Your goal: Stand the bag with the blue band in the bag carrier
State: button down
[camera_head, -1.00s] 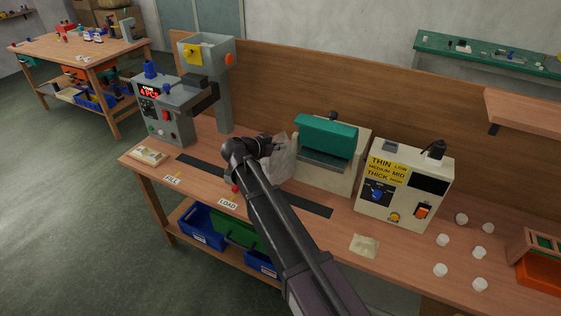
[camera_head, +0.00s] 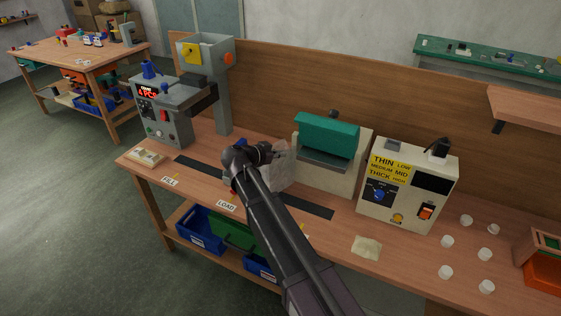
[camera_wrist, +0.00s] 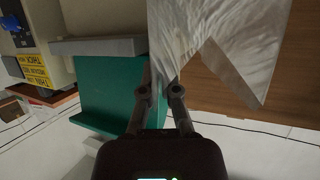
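My gripper (camera_wrist: 160,82) has its fingertips close together on the lower corner of a pale translucent bag (camera_wrist: 228,35). The bag also shows in the head view (camera_head: 281,167), just right of my arm's end and above the dark track on the bench. No blue band can be made out on the bag. The fingers are hidden in the head view. I cannot make out the bag carrier clearly; my arm covers the middle of the dark track (camera_head: 308,207), near the LOAD label (camera_head: 226,205).
The sealer with a green hood (camera_head: 328,135) stands behind the track, right of the bag. A control box (camera_head: 408,185) is farther right. The filling machine (camera_head: 165,115) stands left. A flat pale bag (camera_head: 367,246) and several white caps lie on the right of the bench.

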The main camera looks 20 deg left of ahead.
jog(key=shift+w+f+b, duration=0.15)
jog(key=shift+f+b, duration=0.45)
jog(key=shift+f, duration=0.4)
jog(key=shift+f, duration=0.15)
jog(key=c, duration=0.8)
grip_release()
